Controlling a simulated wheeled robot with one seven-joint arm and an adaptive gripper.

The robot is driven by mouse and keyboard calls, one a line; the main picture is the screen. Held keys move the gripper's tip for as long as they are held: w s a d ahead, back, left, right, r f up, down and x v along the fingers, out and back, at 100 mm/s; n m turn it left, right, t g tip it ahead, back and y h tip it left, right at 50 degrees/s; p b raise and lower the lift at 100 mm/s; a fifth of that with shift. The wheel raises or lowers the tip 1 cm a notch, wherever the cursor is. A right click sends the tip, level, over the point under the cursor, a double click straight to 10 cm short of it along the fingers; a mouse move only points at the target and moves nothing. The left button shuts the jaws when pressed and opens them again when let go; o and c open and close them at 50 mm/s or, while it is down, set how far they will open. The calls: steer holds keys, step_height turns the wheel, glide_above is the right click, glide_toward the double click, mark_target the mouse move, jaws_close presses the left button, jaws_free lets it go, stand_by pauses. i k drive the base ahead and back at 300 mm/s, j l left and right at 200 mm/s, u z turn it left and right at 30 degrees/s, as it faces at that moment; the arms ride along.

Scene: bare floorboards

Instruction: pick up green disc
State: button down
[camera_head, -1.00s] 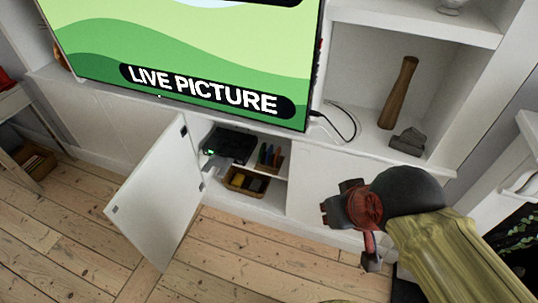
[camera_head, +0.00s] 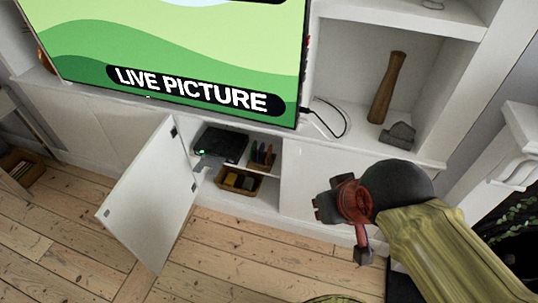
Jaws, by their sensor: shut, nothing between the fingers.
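I cannot make out a green disc for certain; the only small green spot is a glow (camera_head: 201,152) on a black box in the open cabinet. My gripper (camera_head: 322,204) is at the right of centre, in front of the closed part of the white cabinet. Its dark fingers point left and are shut, with nothing seen between them. It is apart from the cabinet's open compartment, which lies to its left.
The open cabinet door (camera_head: 150,196) sticks out over the floorboards. Inside are the black box (camera_head: 222,145), upright coloured sticks (camera_head: 262,154) and a wooden tray (camera_head: 240,187). A large screen (camera_head: 170,50) stands above.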

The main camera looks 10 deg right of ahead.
mark_target(254, 147)
steer(key=z, duration=0.3)
steer(key=i+j+z, duration=0.1)
steer(key=j+z, duration=0.25)
steer(key=i+j+z, duration=0.1)
steer(key=j+z, duration=0.8)
steer(key=j, duration=1.5)
steer(key=i, duration=0.05)
